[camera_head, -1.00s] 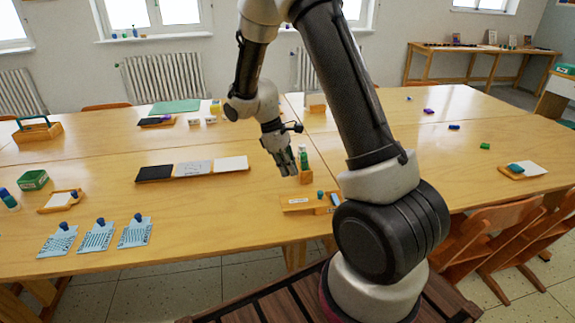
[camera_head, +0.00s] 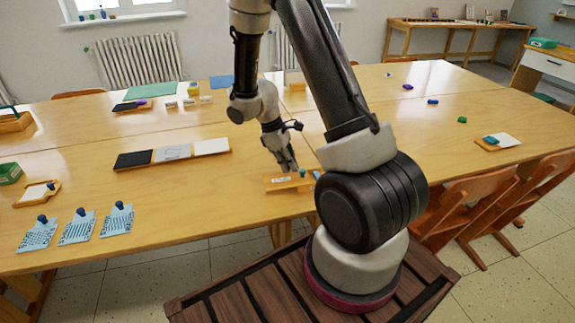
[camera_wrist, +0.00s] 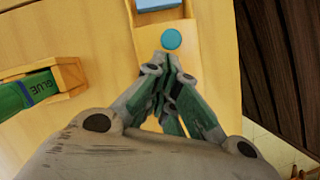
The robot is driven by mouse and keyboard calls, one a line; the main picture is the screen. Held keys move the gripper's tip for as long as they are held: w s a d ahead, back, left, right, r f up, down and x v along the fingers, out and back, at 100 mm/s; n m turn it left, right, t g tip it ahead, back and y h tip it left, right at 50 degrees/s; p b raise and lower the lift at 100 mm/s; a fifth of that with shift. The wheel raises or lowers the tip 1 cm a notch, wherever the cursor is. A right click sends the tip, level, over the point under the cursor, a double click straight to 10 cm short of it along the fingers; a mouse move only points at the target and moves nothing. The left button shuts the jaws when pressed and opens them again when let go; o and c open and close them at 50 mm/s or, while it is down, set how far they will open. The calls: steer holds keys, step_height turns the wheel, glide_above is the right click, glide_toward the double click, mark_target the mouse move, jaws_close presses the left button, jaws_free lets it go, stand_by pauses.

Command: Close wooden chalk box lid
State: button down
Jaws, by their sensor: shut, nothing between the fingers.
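A low, labelled light-wood box or tray (camera_head: 275,184) sits near the table's front edge, with small blue items at its right end. I cannot tell for certain that it is the chalk box, or how its lid stands. My gripper (camera_head: 290,169) is shut and empty, pointing down just above or behind it. In the wrist view, my shut fingertips (camera_wrist: 174,66) are over a pale wooden surface (camera_wrist: 194,62). A round blue piece (camera_wrist: 172,39) lies just beyond the tips, and a blue block (camera_wrist: 157,5) is at the top edge. My gripper hides the rest.
A row of panels (camera_head: 172,153) and blue cards (camera_head: 78,227) lie to the left. Wooden chairs (camera_head: 455,210) stand at the right front. The table's right middle is mostly clear.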

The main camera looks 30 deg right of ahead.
steer(key=s+d, duration=0.1)
steer(key=d, duration=0.2)
steer(key=s+d, duration=0.1)
steer(key=d, duration=0.3)
steer(key=s+d, duration=0.1)
steer(key=d, duration=0.2)
steer(key=shift+s+d, duration=0.15)
steer(key=shift+s, duration=0.1)
